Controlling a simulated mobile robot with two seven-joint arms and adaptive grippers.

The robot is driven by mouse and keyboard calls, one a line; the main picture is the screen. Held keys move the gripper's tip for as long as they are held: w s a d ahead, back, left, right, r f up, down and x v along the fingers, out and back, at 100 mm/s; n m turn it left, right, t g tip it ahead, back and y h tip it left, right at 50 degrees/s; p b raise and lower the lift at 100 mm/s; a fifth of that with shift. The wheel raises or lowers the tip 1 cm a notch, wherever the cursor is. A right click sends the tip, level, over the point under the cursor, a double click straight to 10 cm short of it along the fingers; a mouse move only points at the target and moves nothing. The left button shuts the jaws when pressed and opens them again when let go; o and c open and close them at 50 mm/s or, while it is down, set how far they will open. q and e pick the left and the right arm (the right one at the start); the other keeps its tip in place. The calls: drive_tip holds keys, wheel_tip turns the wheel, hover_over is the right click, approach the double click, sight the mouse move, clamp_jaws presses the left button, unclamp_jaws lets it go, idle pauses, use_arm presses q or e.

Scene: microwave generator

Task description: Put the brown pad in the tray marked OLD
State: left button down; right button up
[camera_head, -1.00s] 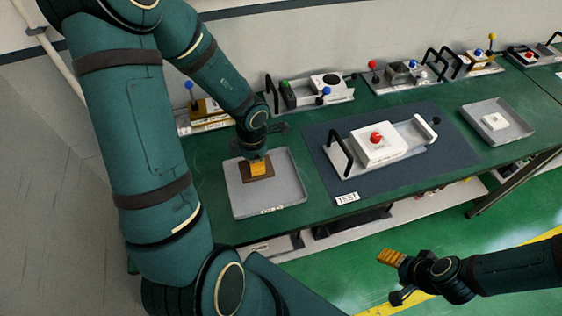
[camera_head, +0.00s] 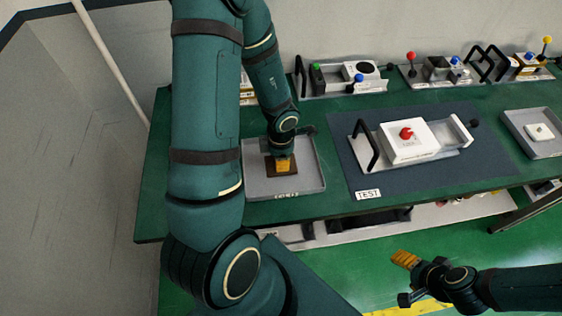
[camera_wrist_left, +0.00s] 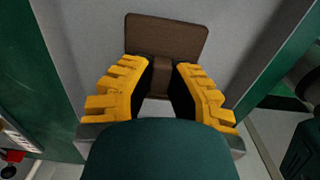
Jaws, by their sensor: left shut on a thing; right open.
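The brown pad (camera_head: 269,172) is inside the outline of a grey tray (camera_head: 259,187) at the left of the green bench. The tray's front label is too small to read. My left gripper (camera_head: 283,164) points down over the pad. In the left wrist view, the brown pad (camera_wrist_left: 166,36) lies flat beyond the yellow fingers, and my left gripper (camera_wrist_left: 160,78) is shut on its narrow brown grip. I cannot tell whether the pad touches the tray floor. My right gripper (camera_head: 404,279) is open and empty, in front of the bench.
A dark mat (camera_head: 483,168) marked TEST holds a white device (camera_head: 406,142) with a red knob and black handles. A second grey tray (camera_head: 551,149) with a white block (camera_head: 539,132) stands at the right. Several fixtures with coloured knobs line the wall.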

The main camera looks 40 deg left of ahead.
use_arm(q)
drive_tip(key=shift+f, duration=0.15)
drive_tip(key=c, duration=1)
unclamp_jaws()
drive_tip(key=shift+f, duration=0.1)
wheel_tip(320, 180, up, 12)
drive_tip(key=p, duration=0.4)
